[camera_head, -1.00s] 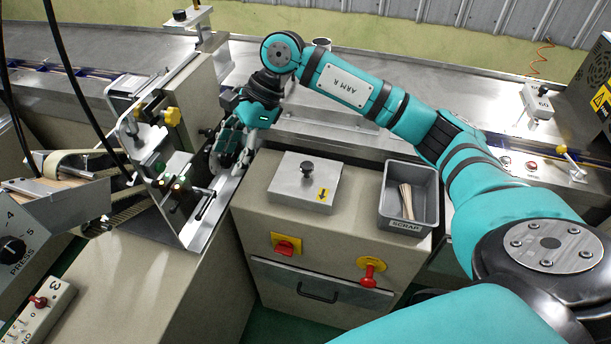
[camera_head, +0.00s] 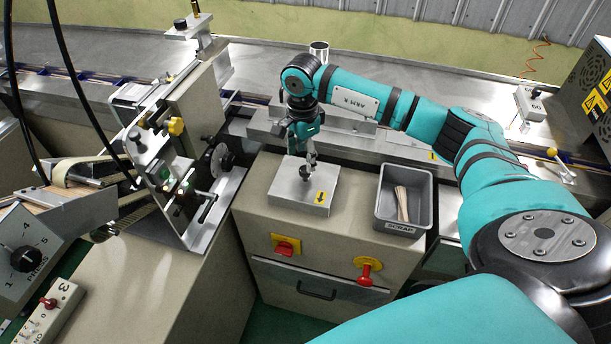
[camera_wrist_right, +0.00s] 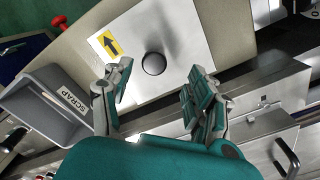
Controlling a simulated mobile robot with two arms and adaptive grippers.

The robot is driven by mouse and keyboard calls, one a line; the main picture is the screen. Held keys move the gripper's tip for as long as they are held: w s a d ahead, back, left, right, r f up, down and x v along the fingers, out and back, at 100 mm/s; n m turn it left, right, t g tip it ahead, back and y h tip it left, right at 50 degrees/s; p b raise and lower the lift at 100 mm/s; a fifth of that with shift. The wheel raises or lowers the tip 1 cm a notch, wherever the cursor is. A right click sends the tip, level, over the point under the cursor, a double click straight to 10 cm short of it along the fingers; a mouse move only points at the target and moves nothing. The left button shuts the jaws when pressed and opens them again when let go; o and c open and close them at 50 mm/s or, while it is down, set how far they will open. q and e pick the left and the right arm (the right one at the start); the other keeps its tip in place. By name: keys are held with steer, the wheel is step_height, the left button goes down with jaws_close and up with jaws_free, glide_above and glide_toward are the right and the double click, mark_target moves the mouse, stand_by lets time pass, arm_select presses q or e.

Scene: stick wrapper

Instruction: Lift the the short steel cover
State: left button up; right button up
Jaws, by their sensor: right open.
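The short steel cover (camera_head: 318,199) is a flat square metal plate with a black knob (camera_head: 304,172) on top and a yellow arrow label. It lies on the beige cabinet. In the right wrist view the cover (camera_wrist_right: 190,40) shows with its round knob (camera_wrist_right: 154,63) between and beyond the fingers. My right gripper (camera_head: 308,162) points down over the cover, its fingertips close to the knob. In the wrist view the right gripper (camera_wrist_right: 160,88) is open, fingers apart on either side of the knob. Contact with the knob cannot be told. My left gripper is not in view.
A grey scrap bin (camera_head: 427,215) with thin sticks stands right of the cover, on the same cabinet (camera_head: 255,222). A machine with a dark handwheel (camera_head: 223,160) and levers stands to the left. Red switches (camera_head: 286,247) are on the cabinet front.

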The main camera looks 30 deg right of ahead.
mark_target(305, 169)
steer(key=f+p, duration=0.2)
steer(key=f, duration=0.1)
steer(key=f+p, duration=0.1)
steer(key=f, duration=0.1)
steer(key=shift+s+f, duration=0.15)
steer(key=shift+s, duration=0.25)
steer(key=shift+f, duration=0.25)
jaws_close()
steer(key=shift+w+r, duration=0.1)
steer(key=shift+r, duration=0.05)
